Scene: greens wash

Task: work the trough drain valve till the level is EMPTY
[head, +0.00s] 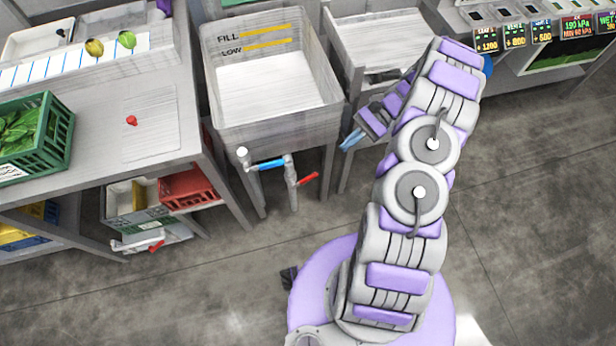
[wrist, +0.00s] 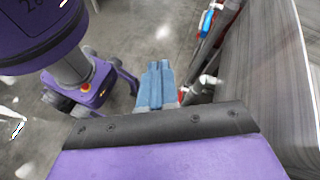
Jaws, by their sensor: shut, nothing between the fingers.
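The grey trough (head: 222,110) stands at the back, with yellow FILL and LOW lines inside its far wall. Its inside looks pale white, and I cannot tell the water level. Under its front edge is grey pipework with a blue lever (head: 270,164), lying roughly level, and a red lever (head: 308,180), slanting up to the right. Which one is the drain valve I cannot tell. My gripper (head: 350,141) has light blue fingers and is right of both levers, apart from them. In the wrist view my gripper (wrist: 158,83) is shut and empty; the blue lever (wrist: 206,20) shows beyond it.
A second basin (head: 390,45) stands right of the trough, partly behind my arm. A counter (head: 95,95) at left carries a green crate (head: 58,145). A red bin (head: 188,187) sits on the shelf below. The floor (head: 210,285) in front is clear.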

